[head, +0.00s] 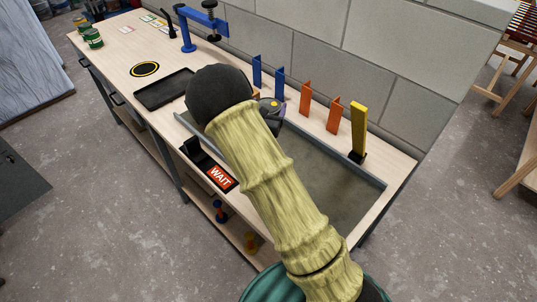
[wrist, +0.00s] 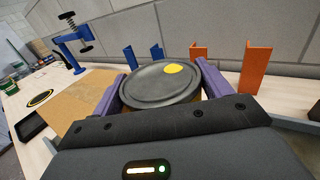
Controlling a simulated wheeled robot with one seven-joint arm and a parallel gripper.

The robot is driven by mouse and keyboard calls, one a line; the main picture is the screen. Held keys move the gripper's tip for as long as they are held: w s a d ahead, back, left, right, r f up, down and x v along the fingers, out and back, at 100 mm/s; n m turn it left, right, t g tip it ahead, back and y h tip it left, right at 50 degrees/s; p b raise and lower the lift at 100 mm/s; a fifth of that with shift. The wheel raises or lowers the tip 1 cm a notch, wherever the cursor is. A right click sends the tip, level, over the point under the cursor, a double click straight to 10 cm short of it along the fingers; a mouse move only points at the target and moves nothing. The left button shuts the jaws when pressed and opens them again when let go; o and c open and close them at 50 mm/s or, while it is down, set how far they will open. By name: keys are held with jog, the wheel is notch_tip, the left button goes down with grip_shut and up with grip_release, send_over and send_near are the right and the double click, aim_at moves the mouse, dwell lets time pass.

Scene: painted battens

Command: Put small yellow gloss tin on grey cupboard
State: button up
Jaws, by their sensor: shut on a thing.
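My gripper (wrist: 158,85) is shut on a round tin (wrist: 160,82), its two purple fingers on either side. The tin has a dark grey lid with a yellow dot; its side is mostly hidden. In the head view the tin's lid (head: 271,103) shows just past my dark wrist, above the workbench by the wall. My arm hides much of the gripper there. No grey cupboard is clear: a pale grey panel (head: 40,50) stands at the far left and a darker grey piece (head: 18,182) at the left edge. I cannot tell which is the cupboard.
The workbench (head: 120,62) carries a dark tray (head: 165,89), a blue clamp stand (head: 188,32), green tins (head: 93,38) and a WAIT sign (head: 220,177). Blue, orange and yellow battens (head: 358,130) stand along the wall. Open floor (head: 60,230) lies left of the bench.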

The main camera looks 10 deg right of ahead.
jog(key=shift+r, duration=0.1)
jog(key=shift+f+p, duration=0.55)
jog(key=shift+f, duration=2.35)
jog(key=shift+f+p, duration=0.4)
jog(key=shift+f, duration=1.7)
jog(key=shift+f, duration=0.1)
jog(key=o, duration=1.5)
jog(key=shift+f, duration=0.1)
jog(key=shift+s, duration=0.1)
